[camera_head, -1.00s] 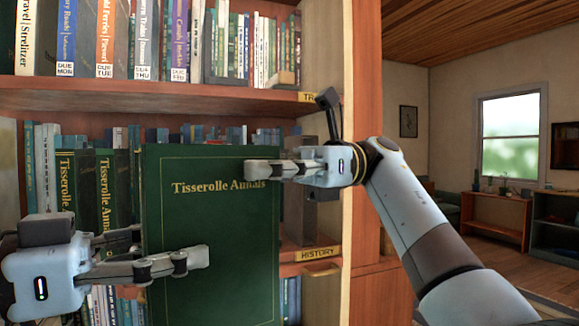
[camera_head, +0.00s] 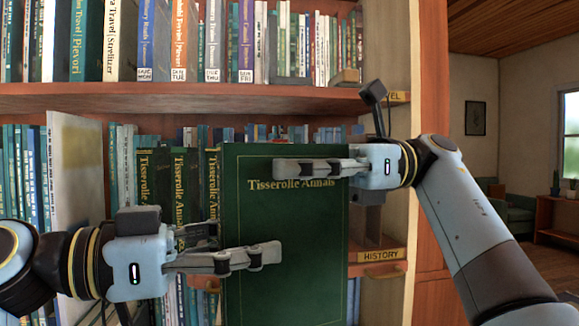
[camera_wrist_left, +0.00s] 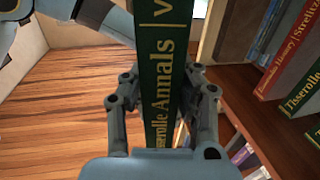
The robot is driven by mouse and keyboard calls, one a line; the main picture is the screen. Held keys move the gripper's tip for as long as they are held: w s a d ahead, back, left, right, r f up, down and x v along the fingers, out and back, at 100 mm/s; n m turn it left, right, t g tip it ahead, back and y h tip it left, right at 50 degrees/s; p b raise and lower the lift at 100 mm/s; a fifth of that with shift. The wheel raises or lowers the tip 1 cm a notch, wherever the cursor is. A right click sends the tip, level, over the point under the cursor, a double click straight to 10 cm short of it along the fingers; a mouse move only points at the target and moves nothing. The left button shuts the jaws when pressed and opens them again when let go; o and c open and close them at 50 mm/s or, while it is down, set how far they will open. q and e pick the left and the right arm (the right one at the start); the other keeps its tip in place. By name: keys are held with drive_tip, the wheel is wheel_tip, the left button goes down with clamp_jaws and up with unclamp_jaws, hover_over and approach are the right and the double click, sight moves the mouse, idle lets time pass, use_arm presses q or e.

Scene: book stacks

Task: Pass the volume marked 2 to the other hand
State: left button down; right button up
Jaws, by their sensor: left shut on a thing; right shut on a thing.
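The volume is a dark green book (camera_head: 290,235) titled "Tisserolle Annals", held upright in front of the shelf with its front cover facing me. Its number does not show. My left gripper (camera_head: 270,252) is shut on the book at its lower left, from the spine side. The left wrist view shows the spine (camera_wrist_left: 165,80) between both fingers. My right gripper (camera_head: 285,168) is shut on the book near the top from the right, one finger lying across the cover by the title. The right gripper's rear finger is hidden behind the book.
Matching green volumes (camera_head: 180,180) stand on the shelf behind, left of the held book. An upper shelf (camera_head: 180,100) holds a row of books. A pale panel (camera_head: 78,170) stands at the left. A "HISTORY" label (camera_head: 381,256) marks the shelf edge at right.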

use_arm(q)
drive_tip(key=c, duration=1.3)
unclamp_jaws()
drive_tip(key=shift+s+d+r, duration=0.1)
drive_tip(key=shift+s+r, duration=0.05)
drive_tip(key=shift+s, duration=0.1)
drive_tip(key=o, duration=0.4)
drive_tip(key=shift+w, duration=0.1)
